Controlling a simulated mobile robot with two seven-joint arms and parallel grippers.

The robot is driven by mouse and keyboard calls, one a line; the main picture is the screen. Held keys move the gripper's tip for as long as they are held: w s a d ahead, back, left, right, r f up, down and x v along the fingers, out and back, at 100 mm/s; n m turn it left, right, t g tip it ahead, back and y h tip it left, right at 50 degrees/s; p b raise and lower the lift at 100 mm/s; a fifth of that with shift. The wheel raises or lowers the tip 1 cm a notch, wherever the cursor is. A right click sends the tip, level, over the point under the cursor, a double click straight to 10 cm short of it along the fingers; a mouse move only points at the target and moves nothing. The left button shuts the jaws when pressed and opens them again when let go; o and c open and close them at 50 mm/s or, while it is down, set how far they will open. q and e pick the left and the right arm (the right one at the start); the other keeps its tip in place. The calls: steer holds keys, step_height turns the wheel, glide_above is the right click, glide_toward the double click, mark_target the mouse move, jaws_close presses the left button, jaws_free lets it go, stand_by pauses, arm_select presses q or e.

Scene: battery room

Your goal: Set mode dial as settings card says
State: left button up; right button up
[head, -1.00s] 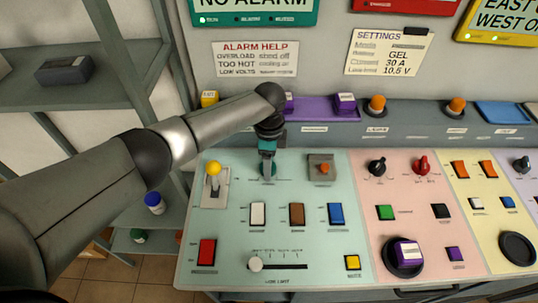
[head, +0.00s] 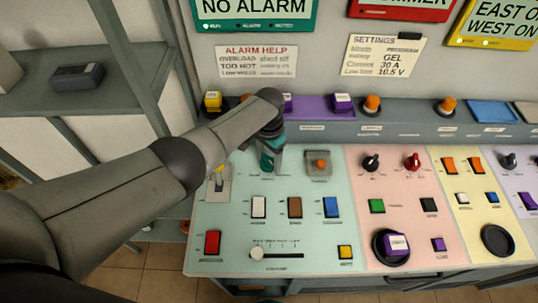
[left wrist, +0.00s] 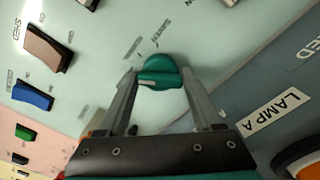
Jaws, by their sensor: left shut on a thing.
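The teal mode dial (left wrist: 160,70) sits on the pale green panel, with a light mark on its grip bar. My left gripper (left wrist: 158,82) has its two fingers on either side of the dial's bar and is shut on it. In the head view the left gripper (head: 268,163) reaches down to the panel and mostly hides the dial. The settings card (head: 386,55) is on the wall behind the desk. It reads GEL, 30 A and 10.5 V; its Mode line is small and blurred, perhaps "PROGRAM". My right gripper is not in view.
Right of the dial is an orange button on a grey plate (head: 319,163). A lever plate (head: 217,190) stands left, partly behind my arm. White, brown and blue switches (head: 331,207) lie in front. A raised ledge (head: 320,131) with lamps runs behind. Shelves (head: 80,90) stand left.

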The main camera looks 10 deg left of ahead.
mark_target(269, 158)
arm_select(q)
steer(key=shift+n+p, duration=0.3)
steer(key=shift+n, duration=0.7)
steer(key=o, duration=1.2)
steer(key=shift+r, duration=0.1)
step_height(269, 158, up, 6)
steer(key=p, duration=0.3)
step_height(269, 158, up, 9)
steer(key=shift+r+p, duration=0.1)
steer(key=shift+p, duration=0.5)
